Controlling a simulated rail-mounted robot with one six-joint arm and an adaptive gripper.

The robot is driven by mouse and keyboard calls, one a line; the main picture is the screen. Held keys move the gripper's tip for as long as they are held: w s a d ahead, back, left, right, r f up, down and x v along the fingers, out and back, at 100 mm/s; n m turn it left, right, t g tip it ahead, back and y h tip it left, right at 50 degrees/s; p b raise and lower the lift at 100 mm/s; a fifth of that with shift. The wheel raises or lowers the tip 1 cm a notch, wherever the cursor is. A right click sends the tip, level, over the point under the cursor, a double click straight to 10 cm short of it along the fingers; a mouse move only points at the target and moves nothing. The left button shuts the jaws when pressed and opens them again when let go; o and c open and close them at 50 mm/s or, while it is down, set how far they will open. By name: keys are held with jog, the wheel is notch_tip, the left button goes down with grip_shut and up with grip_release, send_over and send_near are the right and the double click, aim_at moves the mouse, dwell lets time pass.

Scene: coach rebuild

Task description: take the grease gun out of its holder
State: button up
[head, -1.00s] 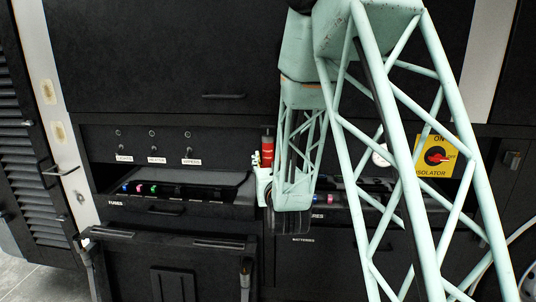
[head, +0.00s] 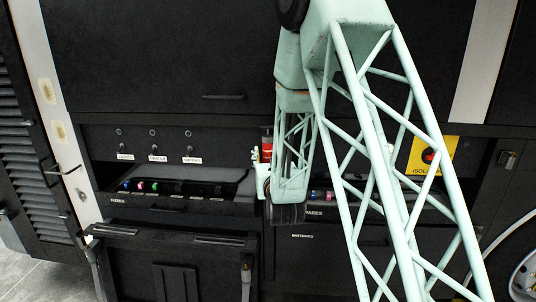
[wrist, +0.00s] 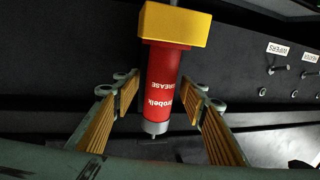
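The grease gun (wrist: 163,85) is a red cylinder with a yellow block at its top in the wrist view and a grey tip at its lower end. In the head view its red body (head: 266,143) shows beside my arm. My gripper (wrist: 160,97) has its ridged tan pads on either side of the red body. The fingers look spread, with a narrow gap at the left; contact at the right is hard to tell. The holder cannot be made out clearly in either view.
A switch panel (head: 157,137) with labelled toggles is left of the gun. Below it is an open fuses drawer (head: 160,204) with coloured pieces. A yellow isolator plate (head: 420,168) is further right.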

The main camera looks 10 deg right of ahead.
dwell(0.5)
jog(key=c, duration=1)
jog(key=shift+r, duration=0.2)
jog(key=shift+s+r, duration=0.15)
jog(key=shift+r, duration=0.25)
jog(key=shift+r+p, duration=0.6)
jog(key=shift+r, duration=4.6)
jog(key=shift+s+a+f+b, duration=0.1)
jog(key=shift+s+a+b, duration=1.3)
jog(key=shift+s, duration=1.65)
jog(key=shift+s+a+r+b, duration=0.1)
jog(key=shift+s+a+b, duration=0.6)
jog(key=shift+s+b, duration=1.9)
jog(key=shift+s+a+f+b, duration=0.1)
jog(key=shift+s+a+b, duration=1.05)
jog(key=shift+s, duration=2.4)
